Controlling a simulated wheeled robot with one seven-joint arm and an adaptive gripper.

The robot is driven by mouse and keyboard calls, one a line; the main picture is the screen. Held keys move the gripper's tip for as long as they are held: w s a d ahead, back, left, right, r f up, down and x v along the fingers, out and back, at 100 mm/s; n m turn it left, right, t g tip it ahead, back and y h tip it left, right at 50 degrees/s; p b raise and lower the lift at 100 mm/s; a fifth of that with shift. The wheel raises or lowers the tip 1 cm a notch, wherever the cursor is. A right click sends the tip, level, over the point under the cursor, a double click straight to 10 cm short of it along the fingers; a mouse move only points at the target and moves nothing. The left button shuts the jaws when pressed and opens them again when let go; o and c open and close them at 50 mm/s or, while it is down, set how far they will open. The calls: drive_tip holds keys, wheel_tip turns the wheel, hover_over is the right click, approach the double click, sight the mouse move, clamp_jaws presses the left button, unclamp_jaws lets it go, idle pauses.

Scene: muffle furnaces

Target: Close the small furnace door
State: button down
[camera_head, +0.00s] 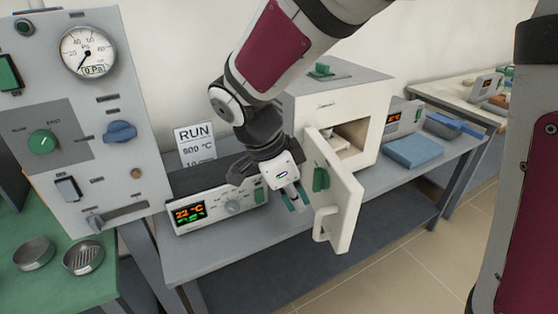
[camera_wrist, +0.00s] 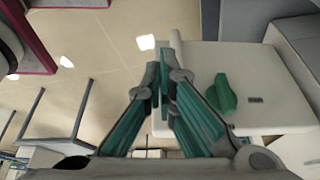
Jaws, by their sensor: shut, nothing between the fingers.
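The small furnace (camera_head: 365,90) is a cream box on the grey bench, in the middle of the head view. Its door (camera_head: 343,195) stands open, swung out toward me, with a green knob (camera_head: 321,179) and a pale handle (camera_head: 323,222). The dark chamber shows behind the door. My gripper (camera_head: 297,202) is shut and empty, just left of the door's outer face, near the knob and handle. In the wrist view the gripper (camera_wrist: 163,95) points at the door (camera_wrist: 265,90), with the green knob (camera_wrist: 221,95) right of the fingertips. I cannot tell whether the fingers touch the door.
A controller box (camera_head: 220,200) reading 22 °C stands left of my gripper. A gauge panel (camera_head: 80,110) and two round sieves (camera_head: 83,257) are at the far left. Blue pads (camera_head: 412,151) lie right of the furnace. Open floor (camera_head: 400,260) lies in front of the bench.

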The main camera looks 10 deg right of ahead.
drive_tip(key=d+f, duration=0.7)
drive_tip(key=f, duration=0.1)
drive_tip(key=shift+w+d, duration=0.15)
drive_tip(key=shift+w, duration=0.1)
drive_tip(key=shift+d+f, duration=0.1)
drive_tip(key=shift+d, duration=0.05)
